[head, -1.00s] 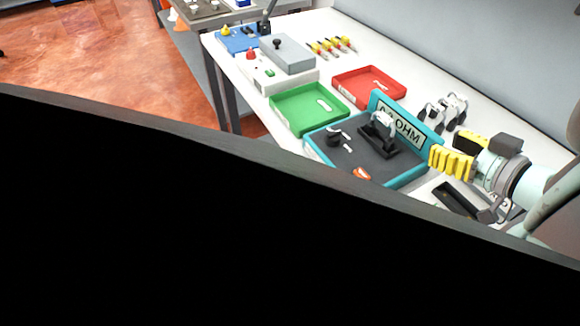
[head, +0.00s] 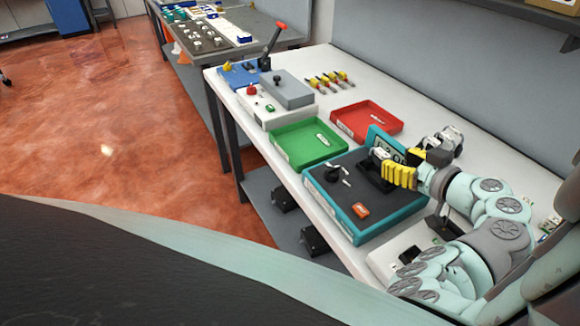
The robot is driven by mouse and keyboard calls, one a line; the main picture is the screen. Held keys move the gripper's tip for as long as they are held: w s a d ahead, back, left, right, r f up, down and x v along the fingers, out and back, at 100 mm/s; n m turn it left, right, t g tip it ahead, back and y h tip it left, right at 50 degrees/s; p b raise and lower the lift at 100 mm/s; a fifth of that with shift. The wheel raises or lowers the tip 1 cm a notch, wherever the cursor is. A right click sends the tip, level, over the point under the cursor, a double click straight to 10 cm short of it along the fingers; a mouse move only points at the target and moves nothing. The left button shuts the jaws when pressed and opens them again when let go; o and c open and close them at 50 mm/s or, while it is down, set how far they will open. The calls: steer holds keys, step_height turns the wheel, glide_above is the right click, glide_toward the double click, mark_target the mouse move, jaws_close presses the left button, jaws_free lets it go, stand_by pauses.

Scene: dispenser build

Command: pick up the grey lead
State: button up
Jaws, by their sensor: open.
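My gripper (head: 400,175), with yellow ribbed fingers, is over the right part of the teal-edged tray (head: 368,229), and the jaws are open. Just left of the fingers stands a black holder (head: 372,172) with a light grey piece (head: 379,153) at its top; part of it is hidden by the fingers. I cannot tell for sure that this piece is the grey lead, nor whether the fingers touch it. A small black fixture (head: 333,174) and an orange part (head: 361,210) are also on the tray. A teal sign at the tray's back is partly covered.
A green tray (head: 282,145) and a red tray (head: 342,122) lie beyond, each with a small pale part. Several yellow-and-red tools (head: 330,80) and a grey box (head: 287,89) are further back. Grey-white devices (head: 445,142) stand behind my gripper.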

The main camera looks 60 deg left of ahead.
mark_target(383, 152)
steer(key=shift+s+a+r+p, duration=0.1)
steer(key=shift+a+p, duration=0.4)
steer(key=shift+a, duration=0.15)
steer(key=p+x, duration=0.1)
steer(key=x, duration=0.2)
steer(key=shift+a+p, duration=0.15)
steer(key=shift+p, duration=0.15)
steer(key=shift+a+f, duration=0.2)
steer(key=shift+a, duration=0.15)
steer(key=shift+d, duration=0.1)
jaws_close()
